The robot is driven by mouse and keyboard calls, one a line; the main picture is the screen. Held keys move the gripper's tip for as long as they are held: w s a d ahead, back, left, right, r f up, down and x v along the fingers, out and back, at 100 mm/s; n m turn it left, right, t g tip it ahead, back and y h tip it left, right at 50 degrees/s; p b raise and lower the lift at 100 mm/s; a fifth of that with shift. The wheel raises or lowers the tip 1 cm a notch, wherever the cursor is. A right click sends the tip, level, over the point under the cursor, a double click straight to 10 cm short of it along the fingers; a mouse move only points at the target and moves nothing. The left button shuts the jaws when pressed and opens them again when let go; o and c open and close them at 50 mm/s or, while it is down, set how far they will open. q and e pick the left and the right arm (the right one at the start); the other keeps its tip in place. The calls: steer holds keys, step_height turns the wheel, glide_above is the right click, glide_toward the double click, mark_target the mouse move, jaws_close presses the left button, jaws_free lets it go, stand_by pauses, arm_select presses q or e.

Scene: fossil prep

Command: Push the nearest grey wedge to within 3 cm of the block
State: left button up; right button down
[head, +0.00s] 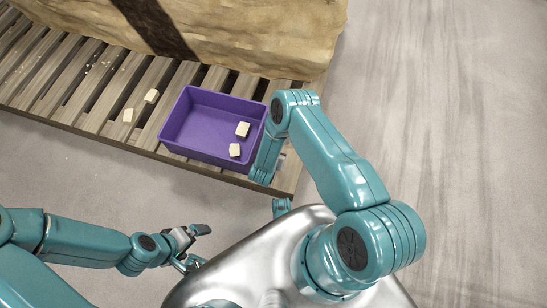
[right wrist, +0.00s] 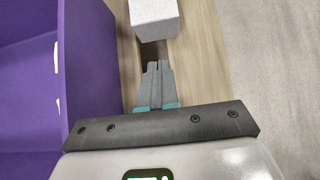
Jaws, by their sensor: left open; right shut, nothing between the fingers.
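A pale grey, box-like piece (right wrist: 154,17), which looks like the grey wedge, lies on the slats in the right wrist view, cut off by the top edge. In the head view my right arm seems to hide it. The large tan, rough block (head: 235,38) with a dark band lies across the back of the pallet. My right gripper (right wrist: 157,66) is shut and empty, pointing at the grey piece with a small gap seen between them. In the head view my arm mostly hides this gripper. My left gripper (head: 198,246) is open and empty, off the pallet's front edge.
A purple tray (head: 203,160) with two cream pieces (head: 242,130) inside stands left of my right gripper; its wall (right wrist: 92,70) is close in the right wrist view. Two more cream pieces (head: 151,96) lie on the slatted pallet (head: 62,110). Grey floor (head: 450,110) is clear at right.

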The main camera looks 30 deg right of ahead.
steer(key=b+x, duration=0.1)
steer(key=x, duration=0.2)
steer(key=shift+w+d+f, duration=0.25)
steer(key=shift+w+d+r+b, duration=0.15)
steer(key=shift+w+d+b, duration=0.25)
steer(key=shift+w+d, duration=0.45)
steer(key=shift+w+d+r, duration=0.1)
steer(key=shift+w+d, duration=0.15)
steer(key=shift+d, duration=0.2)
steer(key=shift+w, duration=0.1)
